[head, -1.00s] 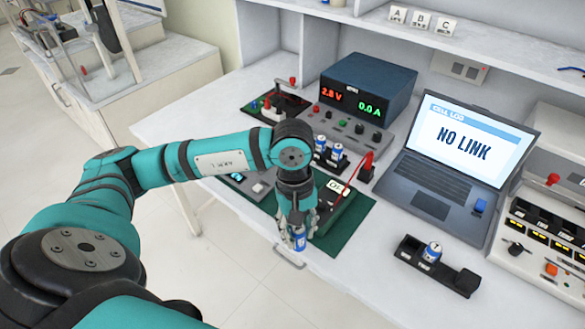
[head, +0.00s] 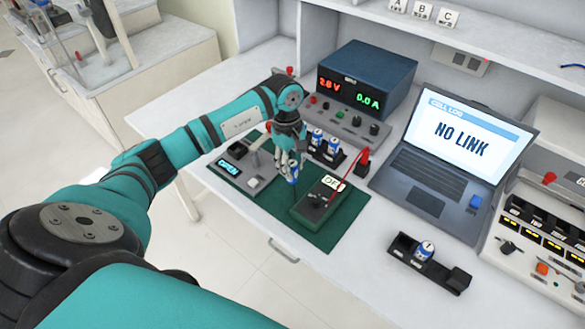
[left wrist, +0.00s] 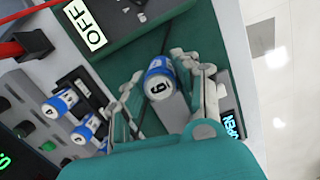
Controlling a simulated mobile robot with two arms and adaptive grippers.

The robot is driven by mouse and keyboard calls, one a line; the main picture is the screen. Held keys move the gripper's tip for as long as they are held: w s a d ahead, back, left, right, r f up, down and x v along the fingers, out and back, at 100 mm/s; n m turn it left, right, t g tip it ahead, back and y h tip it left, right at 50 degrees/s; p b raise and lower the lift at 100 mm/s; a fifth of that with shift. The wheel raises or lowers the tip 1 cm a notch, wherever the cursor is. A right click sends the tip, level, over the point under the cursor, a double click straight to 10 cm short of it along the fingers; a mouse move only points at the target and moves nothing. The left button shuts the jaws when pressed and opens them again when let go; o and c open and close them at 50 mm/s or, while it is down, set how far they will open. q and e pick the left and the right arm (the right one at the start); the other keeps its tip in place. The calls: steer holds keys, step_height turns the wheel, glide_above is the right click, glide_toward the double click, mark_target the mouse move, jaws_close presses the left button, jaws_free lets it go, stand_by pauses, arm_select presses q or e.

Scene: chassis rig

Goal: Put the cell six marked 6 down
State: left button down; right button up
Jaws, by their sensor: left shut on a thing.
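My left gripper (head: 290,164) is shut on the cell six (head: 293,174), a blue and white cylinder. In the left wrist view the cell six (left wrist: 160,80) sits between the two fingers (left wrist: 166,98), and its white end bears a figure that reads as 6. The gripper holds it over the green mat (head: 325,238), between the meter marked OFF (head: 318,202) and the small device with a display reading OPEN (head: 238,176). I cannot tell whether the cell touches anything below. My right gripper is not in view.
A power supply (head: 366,85) is at the back. The front bench edge is clear.

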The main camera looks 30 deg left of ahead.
mark_target(293, 172)
arm_select(q)
steer(key=shift+w+a, duration=0.1)
steer(key=shift+w, duration=0.2)
steer(key=shift+w+a+f, duration=0.15)
step_height(293, 172, down, 3)
steer(key=shift+f+p, duration=0.1)
steer(key=shift+p, duration=0.55)
steer(key=shift+f, duration=0.2)
steer(key=c, duration=1)
jaws_free()
steer(key=shift+o, duration=0.2)
